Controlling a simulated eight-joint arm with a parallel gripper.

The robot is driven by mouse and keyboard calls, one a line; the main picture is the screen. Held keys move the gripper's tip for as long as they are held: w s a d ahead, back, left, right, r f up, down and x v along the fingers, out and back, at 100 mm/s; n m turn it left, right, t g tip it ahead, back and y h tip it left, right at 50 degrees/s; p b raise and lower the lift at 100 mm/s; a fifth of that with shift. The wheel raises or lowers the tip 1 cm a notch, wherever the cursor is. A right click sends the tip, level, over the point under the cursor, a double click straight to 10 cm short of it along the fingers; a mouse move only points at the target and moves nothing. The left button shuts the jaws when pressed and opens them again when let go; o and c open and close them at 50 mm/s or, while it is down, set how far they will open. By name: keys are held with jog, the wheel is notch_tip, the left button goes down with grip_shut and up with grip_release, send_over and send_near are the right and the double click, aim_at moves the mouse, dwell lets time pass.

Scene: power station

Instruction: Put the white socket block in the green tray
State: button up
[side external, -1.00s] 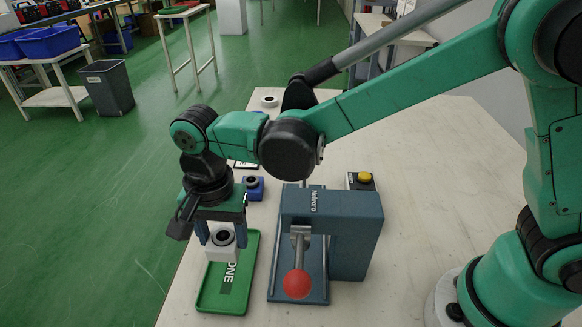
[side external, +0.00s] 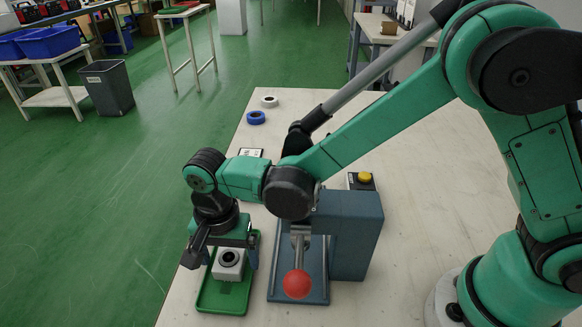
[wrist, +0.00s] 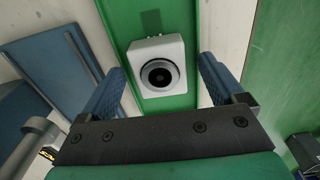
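The white socket block (side external: 229,265), with a dark round socket on top, rests inside the green tray (side external: 220,304) at the front left of the table. My gripper (side external: 229,258) is open, with one finger on each side of the block. In the wrist view, the block (wrist: 157,72) lies on the green tray floor (wrist: 122,30). There the blue fingers of my gripper (wrist: 163,78) stand wide apart with clear gaps to the block. Part of the tray is hidden by my gripper.
A blue-grey press (side external: 347,235) with a red-knobbed lever (side external: 296,284) stands close right of the tray. A yellow button box (side external: 363,180) is behind it. A white ring (side external: 269,101) and blue ring (side external: 256,117) lie at the back. The right tabletop is largely clear.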

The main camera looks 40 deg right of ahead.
aim_at(229, 257)
notch_tip(229, 257, up, 12)
jog(key=shift+r, duration=0.15)
dwell(0.6)
jog(key=s+d+n+t, duration=0.2)
jog(key=d+n+t, duration=0.1)
jog(key=d, duration=0.6)
jog(key=s+d+n+t, duration=0.2)
jog(key=d+n, duration=0.3)
jog(key=d, duration=0.5)
jog(key=shift+s+d+r+n+t, duration=0.25)
jog(key=shift+s+d+n+t, duration=0.1)
jog(key=shift+t, duration=0.55)
